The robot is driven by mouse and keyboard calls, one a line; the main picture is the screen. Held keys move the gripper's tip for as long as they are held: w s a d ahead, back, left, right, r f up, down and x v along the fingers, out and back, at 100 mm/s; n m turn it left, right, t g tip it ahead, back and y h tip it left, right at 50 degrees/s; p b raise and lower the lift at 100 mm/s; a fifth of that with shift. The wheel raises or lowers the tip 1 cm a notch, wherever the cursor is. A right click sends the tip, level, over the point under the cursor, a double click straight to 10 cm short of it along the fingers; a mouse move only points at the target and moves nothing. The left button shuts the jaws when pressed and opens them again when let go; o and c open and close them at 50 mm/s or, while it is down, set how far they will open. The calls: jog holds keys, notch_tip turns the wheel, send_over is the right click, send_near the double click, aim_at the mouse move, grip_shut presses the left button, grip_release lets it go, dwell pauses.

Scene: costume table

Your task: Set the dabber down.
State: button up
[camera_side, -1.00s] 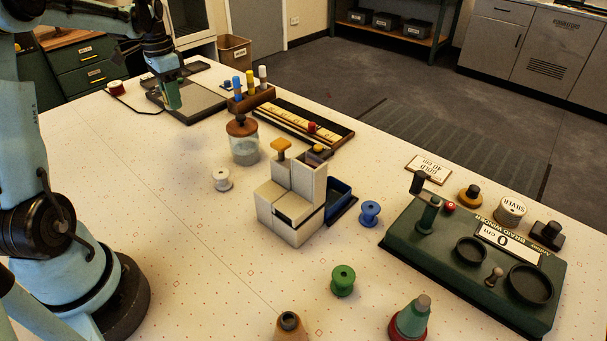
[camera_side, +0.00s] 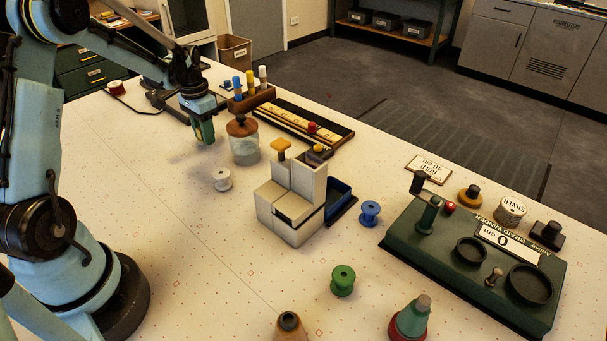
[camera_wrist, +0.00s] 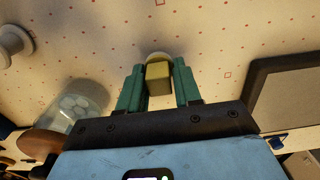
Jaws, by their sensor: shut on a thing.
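My gripper (camera_side: 205,132) is above the white table, just left of the glass jar with a wooden lid (camera_side: 242,140). In the wrist view its green fingers (camera_wrist: 158,85) are shut on the dabber (camera_wrist: 158,80), a yellowish block with a pale rounded end beyond it. In the side view the dabber is mostly hidden by the fingers. The dabber appears held above the tabletop; the exact gap is hard to tell.
A grey block stand (camera_side: 290,205) is to the right. The table left of the spool is clear.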

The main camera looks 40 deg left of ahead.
jog(key=shift+f, duration=0.4)
jog(key=o, duration=1)
jog(key=shift+f, duration=0.1)
